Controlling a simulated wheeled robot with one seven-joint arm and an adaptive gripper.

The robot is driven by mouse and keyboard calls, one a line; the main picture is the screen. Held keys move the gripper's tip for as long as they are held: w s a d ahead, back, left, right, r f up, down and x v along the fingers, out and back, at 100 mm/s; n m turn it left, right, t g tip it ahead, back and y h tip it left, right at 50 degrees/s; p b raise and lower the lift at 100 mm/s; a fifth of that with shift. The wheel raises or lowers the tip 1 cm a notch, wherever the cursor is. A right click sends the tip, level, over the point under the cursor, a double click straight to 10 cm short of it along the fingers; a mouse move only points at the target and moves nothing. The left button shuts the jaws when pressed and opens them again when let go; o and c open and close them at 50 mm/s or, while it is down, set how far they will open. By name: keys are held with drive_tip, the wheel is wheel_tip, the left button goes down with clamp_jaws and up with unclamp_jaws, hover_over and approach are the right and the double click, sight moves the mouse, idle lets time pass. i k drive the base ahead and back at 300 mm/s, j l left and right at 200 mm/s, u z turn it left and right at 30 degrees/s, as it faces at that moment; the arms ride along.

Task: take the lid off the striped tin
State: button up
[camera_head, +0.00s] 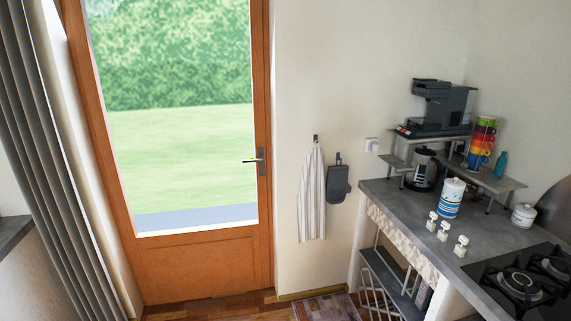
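A striped tin (449,207) stands upright on the grey counter (402,195), a little in from its front edge. It is white with blue bands around its body. Its pale lid (455,184) sits on top and looks closed. My gripper does not show in this view.
Several small white items (443,231) stand near the counter's front edge, before the tin. A small white lidded pot (523,216) is to its right. Behind are a dark kettle (423,168) and a raised shelf (493,181) with stacked coloured cups (480,146). A gas hob (522,284) lies at the lower right.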

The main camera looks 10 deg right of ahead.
sight(454, 183)
drive_tip(key=i+z, duration=0.15)
drive_tip(key=i, duration=0.5)
drive_tip(key=i+z, duration=0.15)
drive_tip(key=i, duration=0.5)
drive_tip(key=i+j+z, duration=0.2)
drive_tip(key=i, duration=0.45)
drive_tip(key=i+l+z, duration=0.1)
drive_tip(key=i+z, duration=1.05)
drive_tip(key=i+j+z, duration=0.15)
drive_tip(key=z, duration=0.25)
drive_tip(key=i+j, duration=0.05)
